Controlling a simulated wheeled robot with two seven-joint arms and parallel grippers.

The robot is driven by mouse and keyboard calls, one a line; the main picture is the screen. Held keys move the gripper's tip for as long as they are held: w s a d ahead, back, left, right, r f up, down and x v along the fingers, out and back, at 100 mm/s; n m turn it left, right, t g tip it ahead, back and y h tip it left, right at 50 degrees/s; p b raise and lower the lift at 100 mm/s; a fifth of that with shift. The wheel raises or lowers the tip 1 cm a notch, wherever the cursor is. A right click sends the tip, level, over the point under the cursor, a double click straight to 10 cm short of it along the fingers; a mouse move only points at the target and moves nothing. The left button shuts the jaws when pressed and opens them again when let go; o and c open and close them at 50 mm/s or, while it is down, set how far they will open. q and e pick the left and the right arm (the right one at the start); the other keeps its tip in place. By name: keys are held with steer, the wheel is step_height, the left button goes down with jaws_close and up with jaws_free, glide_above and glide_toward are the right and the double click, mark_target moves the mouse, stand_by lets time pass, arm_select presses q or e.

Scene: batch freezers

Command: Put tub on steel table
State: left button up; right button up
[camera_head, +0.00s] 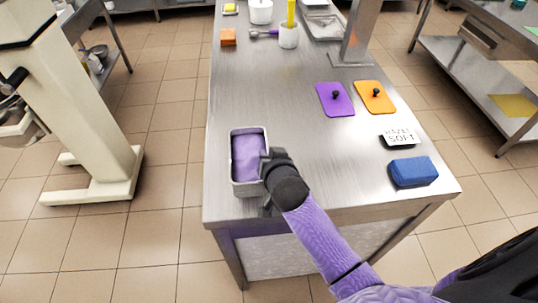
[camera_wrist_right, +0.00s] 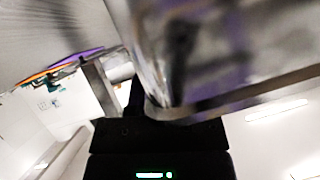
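The tub (camera_head: 234,176) is a rectangular metal container with purple contents. It appears upright at the near left corner of the steel table (camera_head: 300,140); I cannot tell whether its base touches the top. My right gripper (camera_head: 267,182) is at the tub's right wall, with dark finger parts near the rim. The tub also fills the upper right of the right wrist view (camera_wrist_right: 215,50), blurred and very close to the gripper. The fingertips are partly hidden, so their grip on the wall is unclear. My left gripper is not in view.
White containers (camera_head: 288,37) and an orange block (camera_head: 228,37) stand at the back. The table's middle is clear.

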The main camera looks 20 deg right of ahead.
steer(key=shift+o, duration=0.9)
steer(key=shift+s+r, duration=0.1)
steer(key=shift+r, duration=0.15)
steer(key=p+v, duration=0.3)
steer(key=v, duration=0.8)
steer(key=shift+s, duration=0.35)
